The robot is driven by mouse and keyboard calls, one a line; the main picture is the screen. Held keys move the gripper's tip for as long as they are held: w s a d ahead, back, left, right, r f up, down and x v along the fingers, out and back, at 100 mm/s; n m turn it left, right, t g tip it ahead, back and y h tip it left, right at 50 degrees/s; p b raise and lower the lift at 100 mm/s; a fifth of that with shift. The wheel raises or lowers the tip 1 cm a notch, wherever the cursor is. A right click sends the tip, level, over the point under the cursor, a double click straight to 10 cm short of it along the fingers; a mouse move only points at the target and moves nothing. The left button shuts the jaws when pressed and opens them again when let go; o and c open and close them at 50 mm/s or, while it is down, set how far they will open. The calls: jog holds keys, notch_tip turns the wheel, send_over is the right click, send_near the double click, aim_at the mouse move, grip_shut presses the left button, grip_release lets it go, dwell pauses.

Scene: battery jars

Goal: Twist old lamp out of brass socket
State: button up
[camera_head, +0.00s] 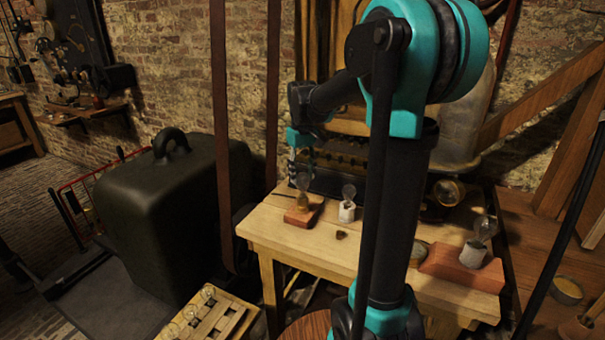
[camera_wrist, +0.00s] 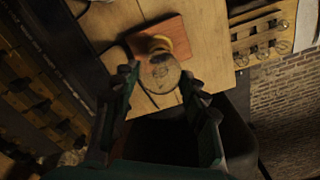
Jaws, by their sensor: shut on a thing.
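The old lamp (camera_head: 303,181), a clear glass bulb, stands upright in the brass socket (camera_head: 303,202) on a reddish wooden block (camera_head: 298,217) at the table's left end. In the wrist view the lamp's glass (camera_wrist: 160,76) lies between the two fingers of my gripper (camera_wrist: 159,80), with the brass socket (camera_wrist: 156,43) just beyond it. My gripper is shut on the lamp. In the head view my gripper (camera_head: 302,166) is at the glass, partly hidden. Whether the lamp's thread is loose in the socket cannot be seen.
A second bulb in a white holder (camera_head: 347,211) stands close to the right. Another bulb in a white holder (camera_head: 473,254) sits on a reddish block at the table's right. A slotted wooden rack (camera_head: 215,325) with bulbs is at lower left. A large dark case (camera_head: 170,220) stands left.

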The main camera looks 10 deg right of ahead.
jog(key=shift+r, duration=0.5)
jog(key=shift+c, duration=0.2)
jog(key=shift+r, duration=0.35)
jog(key=shift+r, duration=0.35)
jog(key=shift+r, duration=2.5)
